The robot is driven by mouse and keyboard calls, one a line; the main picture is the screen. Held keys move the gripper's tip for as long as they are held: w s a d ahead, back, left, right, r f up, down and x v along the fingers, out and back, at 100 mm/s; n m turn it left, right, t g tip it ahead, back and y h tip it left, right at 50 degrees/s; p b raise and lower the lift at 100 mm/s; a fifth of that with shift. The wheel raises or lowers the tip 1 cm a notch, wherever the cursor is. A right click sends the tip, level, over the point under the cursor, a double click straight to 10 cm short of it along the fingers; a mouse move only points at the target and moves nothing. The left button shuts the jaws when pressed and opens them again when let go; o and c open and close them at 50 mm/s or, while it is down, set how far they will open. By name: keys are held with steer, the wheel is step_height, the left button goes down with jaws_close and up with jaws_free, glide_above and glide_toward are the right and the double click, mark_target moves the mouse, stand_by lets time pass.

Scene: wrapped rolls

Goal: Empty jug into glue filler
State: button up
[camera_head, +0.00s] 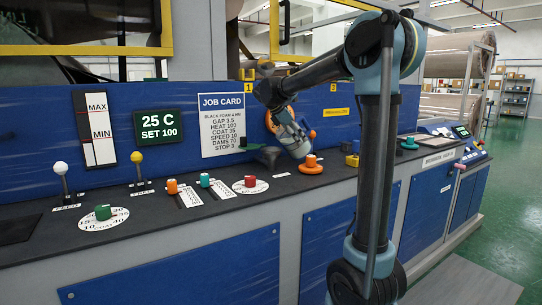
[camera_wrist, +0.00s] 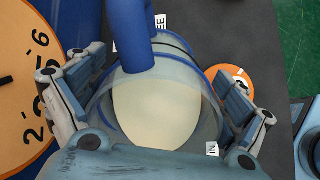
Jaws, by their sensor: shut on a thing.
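My gripper (camera_head: 283,118) is shut on the jug (camera_head: 296,142), over the counter's back edge; the jug looks tilted in the head view. In the wrist view, my gripper's fingers (camera_wrist: 155,100) stand on both sides of the jug (camera_wrist: 158,108). It is a clear vessel with a blue rim and cream-coloured contents showing inside. A dark funnel-shaped piece (camera_head: 270,154) stands on the counter just left of the jug; it may be the glue filler, but I cannot tell. Whether anything flows from the jug cannot be seen.
An orange numbered dial (camera_wrist: 22,90) is close at left in the wrist view. An orange knob (camera_head: 311,166) sits on the dark counter (camera_head: 225,222) below the jug. Levers and coloured knobs line the counter to the left. A job card (camera_head: 222,125) hangs on the blue panel.

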steer(key=shift+s+a+r+t+h+p, duration=0.15)
steer(key=shift+r+t+h+p, duration=0.15)
steer(key=shift+r+h, duration=0.15)
steer(key=shift+s+a+r+t+h+p, duration=0.1)
steer(key=shift+a+r+t+h+p, duration=0.1)
steer(key=shift+r+t+h, duration=0.15)
steer(key=shift+s+a+r+t+h+p, duration=0.2)
steer(key=shift+r+t+h+p, duration=0.25)
steer(key=shift+p, duration=0.3)
steer(key=shift+s+a+r+t+h+p, duration=0.15)
steer(key=shift+r+t+h+p, duration=0.25)
steer(key=shift+p, duration=0.3)
steer(key=shift+s+a+r+t+h+p, duration=0.25)
steer(key=shift+r+h+p, duration=0.25)
steer(key=shift+p, duration=0.25)
stand_by(2.6)
steer(key=shift+a+r+h, duration=0.1)
steer(key=shift+r+h, duration=0.05)
steer(key=shift+h, duration=0.1)
stand_by(0.3)
steer(key=shift+s+a+r+t+h, duration=0.3)
steer(key=shift+s+a+t+h, duration=0.15)
steer(key=shift+a, duration=0.1)
steer(key=shift+s+a+r+t+h, duration=0.25)
steer(key=shift+s+a+t+h, duration=0.15)
steer(key=shift+a, duration=0.1)
stand_by(0.8)
